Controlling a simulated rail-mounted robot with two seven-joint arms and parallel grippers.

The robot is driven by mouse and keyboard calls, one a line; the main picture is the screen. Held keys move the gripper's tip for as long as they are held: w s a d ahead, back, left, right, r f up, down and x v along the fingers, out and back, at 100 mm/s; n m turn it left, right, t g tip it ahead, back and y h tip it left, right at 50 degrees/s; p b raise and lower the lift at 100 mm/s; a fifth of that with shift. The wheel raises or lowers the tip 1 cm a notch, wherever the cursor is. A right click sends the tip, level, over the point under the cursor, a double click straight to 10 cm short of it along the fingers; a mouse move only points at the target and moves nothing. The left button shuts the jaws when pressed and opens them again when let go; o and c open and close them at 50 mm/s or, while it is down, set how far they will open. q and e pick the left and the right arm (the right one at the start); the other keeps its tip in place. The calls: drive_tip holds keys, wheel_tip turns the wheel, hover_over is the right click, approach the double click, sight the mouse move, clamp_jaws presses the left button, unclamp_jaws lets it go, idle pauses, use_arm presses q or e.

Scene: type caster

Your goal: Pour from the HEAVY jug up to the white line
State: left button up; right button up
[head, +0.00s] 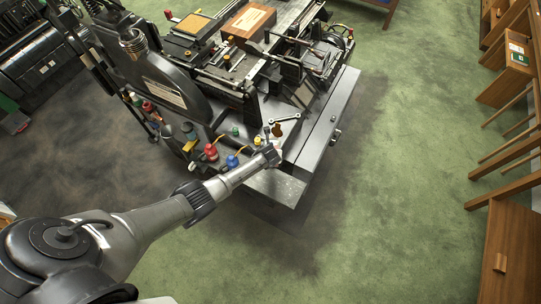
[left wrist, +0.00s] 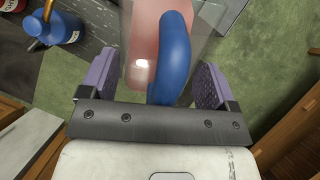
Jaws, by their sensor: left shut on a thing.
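My left gripper (head: 272,156) reaches over the grey bench of the machine in the head view. In the left wrist view its two purple-padded fingers (left wrist: 158,82) stand either side of a curved blue handle (left wrist: 176,50), and the gripper is shut on that handle. Behind the handle is a see-through vessel with a pink rounded body or filling (left wrist: 146,30); its top runs out of the picture. I see no label telling whether it is the heavy jug. No white line can be made out. My right gripper is not in view.
A red bottle (head: 211,153) and a blue bottle (head: 232,161) stand left of my gripper; the blue one also shows in the left wrist view (left wrist: 64,28). The casting machine (head: 180,90) rises behind. Wooden furniture (head: 510,235) stands at the right, with open green floor between.

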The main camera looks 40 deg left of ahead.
use_arm(q)
drive_tip(key=shift+r, duration=0.1)
idle(0.6)
drive_tip(key=shift+w+r+g, duration=0.15)
drive_tip(key=shift+r+g, duration=0.05)
drive_tip(key=shift+g, duration=0.1)
idle(0.5)
drive_tip(key=shift+w+a+r+h, duration=0.15)
drive_tip(key=shift+a+r+h, duration=0.1)
drive_tip(key=shift+h, duration=0.15)
drive_tip(key=shift+w+r+g, duration=0.2)
drive_tip(key=shift+r+g, duration=0.05)
drive_tip(key=shift+g, duration=0.25)
idle(0.9)
idle(0.5)
idle(0.8)
idle(0.4)
